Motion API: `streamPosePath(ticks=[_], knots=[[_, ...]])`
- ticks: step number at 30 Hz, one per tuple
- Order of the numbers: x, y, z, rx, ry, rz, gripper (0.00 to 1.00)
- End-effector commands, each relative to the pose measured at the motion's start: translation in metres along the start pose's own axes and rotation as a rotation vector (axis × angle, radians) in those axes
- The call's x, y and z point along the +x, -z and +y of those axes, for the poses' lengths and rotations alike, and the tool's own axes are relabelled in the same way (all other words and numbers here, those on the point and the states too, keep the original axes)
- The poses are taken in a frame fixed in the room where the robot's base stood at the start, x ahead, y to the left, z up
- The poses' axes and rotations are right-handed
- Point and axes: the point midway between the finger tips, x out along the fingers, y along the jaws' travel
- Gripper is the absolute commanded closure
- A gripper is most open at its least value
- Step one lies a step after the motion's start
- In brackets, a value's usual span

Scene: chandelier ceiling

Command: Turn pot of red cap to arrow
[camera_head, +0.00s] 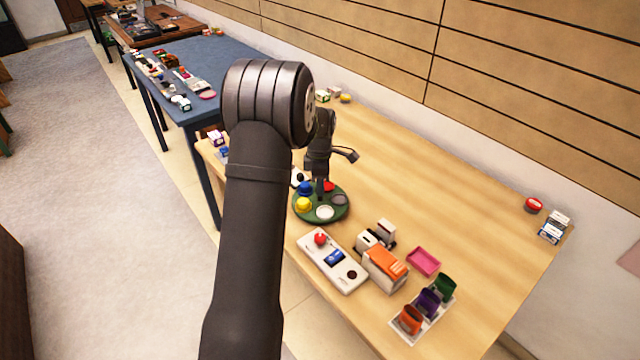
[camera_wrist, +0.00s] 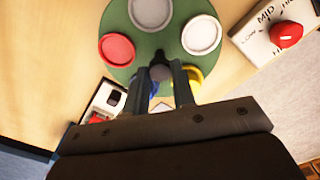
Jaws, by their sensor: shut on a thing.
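A green round turntable (camera_head: 318,217) on the wooden table carries pots with a red cap (camera_head: 328,186), a blue cap (camera_head: 305,188), a yellow cap (camera_head: 303,204), a white cap (camera_head: 325,212) and a grey cap (camera_head: 340,200). In the wrist view the red cap (camera_wrist: 117,48) is left of the centre knob (camera_wrist: 160,70), with the grey and white caps above and to the right. My gripper (camera_wrist: 167,76) is shut on the dark knob, its fingers partly hiding the blue and yellow caps. I cannot make out an arrow in either view.
A white panel with a red knob (camera_head: 333,262) stands in front of the turntable. A white-and-orange box (camera_head: 384,268), a pink tray (camera_head: 424,261) and a rack of coloured cups (camera_head: 428,306) are to the right. The table's back right is mostly clear.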

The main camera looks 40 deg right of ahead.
Motion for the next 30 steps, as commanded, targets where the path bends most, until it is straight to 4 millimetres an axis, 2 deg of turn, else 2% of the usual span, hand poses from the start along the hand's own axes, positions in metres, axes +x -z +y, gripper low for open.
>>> streamPosePath(ticks=[30], knots=[[-0.0022, 0.0006, 0.0014, -0.508, -0.005, -0.001, 1.0]])
